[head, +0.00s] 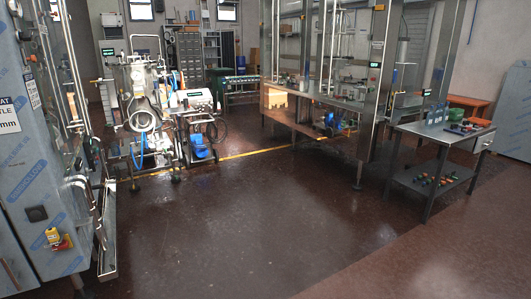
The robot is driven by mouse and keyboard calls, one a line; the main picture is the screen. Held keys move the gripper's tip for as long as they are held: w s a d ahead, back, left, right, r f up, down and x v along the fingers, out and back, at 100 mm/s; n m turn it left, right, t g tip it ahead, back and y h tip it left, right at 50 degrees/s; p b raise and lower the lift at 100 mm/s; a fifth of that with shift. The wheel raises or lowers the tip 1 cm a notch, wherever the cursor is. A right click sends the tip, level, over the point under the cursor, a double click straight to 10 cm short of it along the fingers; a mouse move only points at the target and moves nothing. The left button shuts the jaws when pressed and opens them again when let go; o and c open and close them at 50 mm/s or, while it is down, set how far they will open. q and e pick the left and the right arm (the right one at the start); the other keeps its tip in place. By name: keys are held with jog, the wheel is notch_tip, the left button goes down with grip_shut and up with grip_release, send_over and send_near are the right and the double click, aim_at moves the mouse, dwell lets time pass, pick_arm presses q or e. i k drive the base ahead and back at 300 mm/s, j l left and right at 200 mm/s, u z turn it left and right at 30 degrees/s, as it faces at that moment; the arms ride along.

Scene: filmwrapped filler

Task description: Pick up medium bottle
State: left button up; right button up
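Several small bluish, clear-looking bottles (436,114) stand upright in a group on the top of a grey metal cart (415,131) at the right. They are far off and small in the picture, so I cannot tell which one is the medium bottle. Neither of my grippers is in view, and nothing is seen touching the bottles.
Small coloured parts (466,128) lie on the cart top, and more parts (438,180) on its lower shelf. A tall glass-sided machine (367,90) stands behind it. A film-wrapped cabinet (40,190) is close at left. Dark red floor (250,225) lies clear between.

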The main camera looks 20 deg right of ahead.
aim_at(430, 115)
jog(key=i+l+z, duration=0.75)
jog(key=z, duration=0.15)
jog(key=i+l+z, duration=0.1)
jog(key=i+z, duration=0.8)
jog(key=i+j+z, duration=0.15)
jog(key=i+z, duration=0.6)
jog(key=i, duration=1.95)
jog(key=i+u, duration=0.15)
jog(key=i, duration=0.4)
jog(key=i+l+u, duration=0.15)
jog(key=i, duration=0.35)
jog(key=i+l+u, duration=0.15)
jog(key=i, duration=0.35)
jog(key=i+l+u, duration=0.15)
jog(key=i+l, duration=0.15)
jog(key=i, duration=0.2)
jog(key=i+l+u, duration=0.7)
jog(key=u, duration=0.15)
jog(key=i+l+u, duration=0.25)
jog(key=l+u, duration=0.3)
jog(key=l, duration=0.15)
jog(key=i+l+u, duration=0.25)
jog(key=l, duration=0.2)
jog(key=l+u, duration=0.55)
jog(key=l, duration=0.25)
jog(key=l+u, duration=0.1)
jog(key=l, duration=0.3)
jog(key=k+l+u, duration=0.1)
jog(key=l, duration=0.25)
